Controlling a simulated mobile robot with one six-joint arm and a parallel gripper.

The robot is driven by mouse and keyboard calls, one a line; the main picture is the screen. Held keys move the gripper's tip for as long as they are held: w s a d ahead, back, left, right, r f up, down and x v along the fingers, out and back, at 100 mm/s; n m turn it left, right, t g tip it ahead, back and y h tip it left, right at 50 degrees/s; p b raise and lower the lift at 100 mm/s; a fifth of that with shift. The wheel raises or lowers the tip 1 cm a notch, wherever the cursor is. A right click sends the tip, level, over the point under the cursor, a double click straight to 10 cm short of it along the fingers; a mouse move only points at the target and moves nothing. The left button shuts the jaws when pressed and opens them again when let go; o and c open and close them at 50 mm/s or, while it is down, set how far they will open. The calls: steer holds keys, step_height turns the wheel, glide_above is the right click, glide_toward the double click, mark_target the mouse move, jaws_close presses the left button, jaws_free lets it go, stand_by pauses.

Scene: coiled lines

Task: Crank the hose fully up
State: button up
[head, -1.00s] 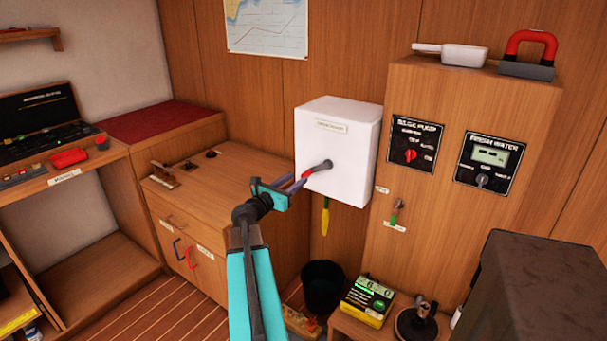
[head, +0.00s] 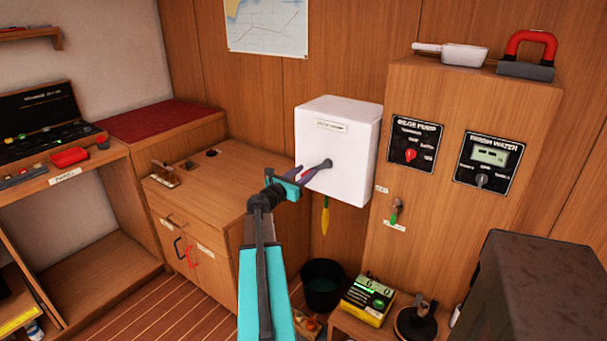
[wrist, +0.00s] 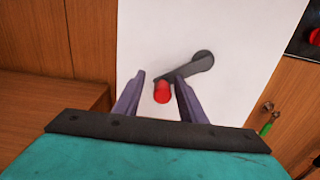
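A white box (head: 338,150) is mounted on the wood wall, with a dark crank (head: 322,166) on its front face. A yellow hose end (head: 325,216) hangs below the box; any hose inside is hidden. In the wrist view the crank arm (wrist: 190,68) slants down-left from its pivot to a red knob (wrist: 162,92). My gripper (head: 303,174) is at the crank. In the wrist view its two purple fingers (wrist: 160,76) are apart, one on each side of the red knob, with gaps visible. In the head view the fingers mostly hide the knob.
A wood cabinet (head: 455,240) with pump and water panels stands right of the box. A black bin (head: 323,286) and a yellow-black device (head: 368,300) are below. A wood counter (head: 220,185) is at left. A dark grey block (head: 540,290) fills the lower right.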

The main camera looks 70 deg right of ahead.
jaws_close()
steer(key=shift+w, duration=0.1)
steer(key=shift+w, duration=0.1)
stand_by(0.9)
steer(key=shift+w+r, duration=0.1)
stand_by(3.5)
steer(key=shift+o, duration=0.6)
jaws_free()
steer(key=shift+m, duration=0.3)
steer(key=shift+a, duration=0.1)
steer(key=b+v, duration=0.1)
steer(key=v, duration=1.2)
steer(key=shift+a+b, duration=0.3)
steer(key=shift+b, duration=0.05)
